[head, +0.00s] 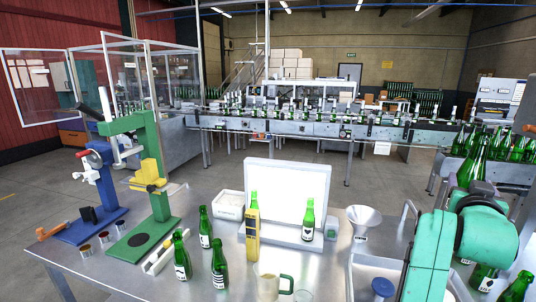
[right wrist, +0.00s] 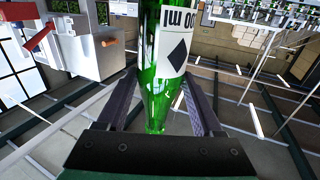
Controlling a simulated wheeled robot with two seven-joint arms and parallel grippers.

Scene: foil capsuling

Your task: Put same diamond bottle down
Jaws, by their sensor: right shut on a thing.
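My right gripper (head: 482,188) is raised at the right of the head view, shut on a green bottle (head: 471,168). The bottle is held neck up, slightly tilted, clear of the bench. In the right wrist view, the right gripper (right wrist: 160,88) has a finger on each side of the green bottle (right wrist: 152,80). Its white label (right wrist: 178,52) carries a black diamond and part of a volume marking. Another labelled green bottle (head: 308,221) stands before a white lit panel (head: 287,182). My left gripper is not in view.
Green bottles (head: 205,228), (head: 181,257), (head: 219,264) stand on the metal bench. A yellow gauge (head: 252,236), mug (head: 267,283) and funnel (head: 363,219) stand nearby. Green (head: 146,170) and blue (head: 97,190) presses are at left. More bottles (head: 485,277) are at lower right.

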